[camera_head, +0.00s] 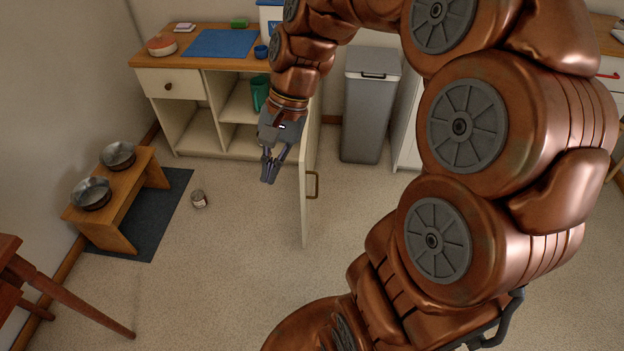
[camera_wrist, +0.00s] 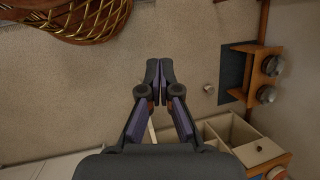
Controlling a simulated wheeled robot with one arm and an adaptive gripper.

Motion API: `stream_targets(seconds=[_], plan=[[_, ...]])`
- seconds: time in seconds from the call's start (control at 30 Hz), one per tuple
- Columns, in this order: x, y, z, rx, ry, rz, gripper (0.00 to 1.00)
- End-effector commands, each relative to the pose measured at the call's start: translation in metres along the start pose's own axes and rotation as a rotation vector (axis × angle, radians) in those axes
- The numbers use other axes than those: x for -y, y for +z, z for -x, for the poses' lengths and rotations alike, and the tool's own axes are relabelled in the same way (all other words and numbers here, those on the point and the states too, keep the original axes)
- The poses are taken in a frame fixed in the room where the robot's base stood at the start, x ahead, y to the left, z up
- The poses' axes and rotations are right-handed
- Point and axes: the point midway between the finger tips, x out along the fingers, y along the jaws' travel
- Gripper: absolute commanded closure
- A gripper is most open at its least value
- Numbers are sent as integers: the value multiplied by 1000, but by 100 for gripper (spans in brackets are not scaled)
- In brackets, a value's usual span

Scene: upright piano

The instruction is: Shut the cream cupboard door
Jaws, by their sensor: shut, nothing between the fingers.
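The cream cupboard door (camera_head: 308,190) stands swung open, jutting out from the cupboard toward me, with a brass handle (camera_head: 313,185) on its right-hand face. The cream cupboard (camera_head: 185,118) shows open shelves behind it. My gripper (camera_head: 269,182) is shut and empty, pointing down just left of the door, on the door's inner side. I cannot tell whether it touches the door. In the wrist view my gripper (camera_wrist: 160,62) has its fingertips together above the floor, with the cupboard (camera_wrist: 217,130) below them in the picture.
A grey bin (camera_head: 371,110) stands right of the door. A wooden bench (camera_head: 125,222) with two metal bowls stands on a dark mat (camera_head: 165,215) at left. A small can (camera_head: 199,199) is on the floor. The floor in front of the cupboard is otherwise clear.

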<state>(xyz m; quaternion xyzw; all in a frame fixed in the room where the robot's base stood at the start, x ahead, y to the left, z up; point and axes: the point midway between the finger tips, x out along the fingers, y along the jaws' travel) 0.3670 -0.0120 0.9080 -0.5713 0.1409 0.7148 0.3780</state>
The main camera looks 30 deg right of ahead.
Motion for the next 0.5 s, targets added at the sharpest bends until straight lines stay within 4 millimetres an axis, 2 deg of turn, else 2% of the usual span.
stream_targets(seconds=[0.03,0.27,0.37,0.5], plan=[[-1,-26,-16,12,-38,-74,100],[-10,-123,-36,65,-202,-415,100],[-24,-168,-45,90,-274,-571,100],[-57,-233,-59,127,-372,-797,100]])
